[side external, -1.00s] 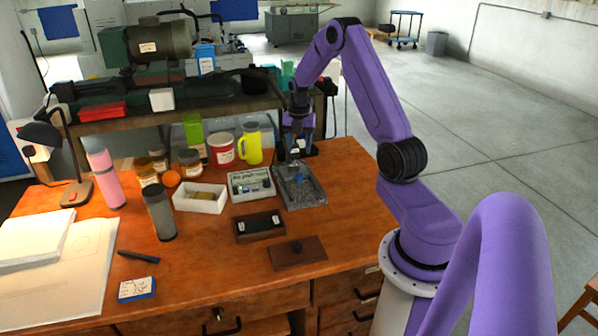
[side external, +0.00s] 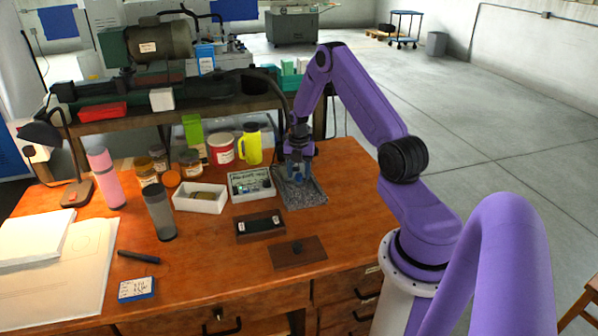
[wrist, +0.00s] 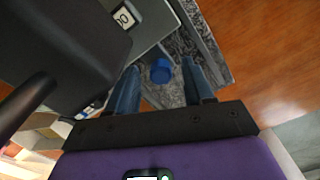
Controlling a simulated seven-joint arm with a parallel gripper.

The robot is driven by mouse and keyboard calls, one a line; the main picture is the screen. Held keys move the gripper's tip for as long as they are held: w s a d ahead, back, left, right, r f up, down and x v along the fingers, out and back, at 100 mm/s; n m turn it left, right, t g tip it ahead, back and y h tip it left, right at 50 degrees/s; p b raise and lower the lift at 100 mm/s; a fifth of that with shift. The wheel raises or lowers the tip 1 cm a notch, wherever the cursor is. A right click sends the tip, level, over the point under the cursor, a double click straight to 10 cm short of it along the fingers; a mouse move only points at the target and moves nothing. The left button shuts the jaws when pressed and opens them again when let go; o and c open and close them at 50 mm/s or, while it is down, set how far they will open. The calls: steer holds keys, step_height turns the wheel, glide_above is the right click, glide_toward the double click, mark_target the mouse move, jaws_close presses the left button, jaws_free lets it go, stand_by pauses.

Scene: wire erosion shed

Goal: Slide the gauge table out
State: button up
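The grey speckled granite plate (side external: 305,195), which I take to be the gauge table, lies on the wooden bench in the side view. In the wrist view the granite (wrist: 158,96) shows between and beyond my fingers, with a round blue knob (wrist: 161,70) on it. My gripper (wrist: 160,66) is open, pointing down, with one blue finger on each side of the knob. A gap shows between the knob and both fingers. In the side view my gripper (side external: 297,173) is low over the plate and hides its back part.
A yellow jug (side external: 250,145) stands behind. The bench is clear to the right.

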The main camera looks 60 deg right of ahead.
jaws_close()
steer(key=shift+s+a, duration=3.6)
steer(key=shift+a, duration=0.05)
steer(key=shift+o, duration=0.3)
jaws_free()
steer(key=shift+d, duration=0.1)
step_height(320, 180, up, 17)
steer(key=shift+r, duration=0.2)
steer(key=shift+w, duration=0.1)
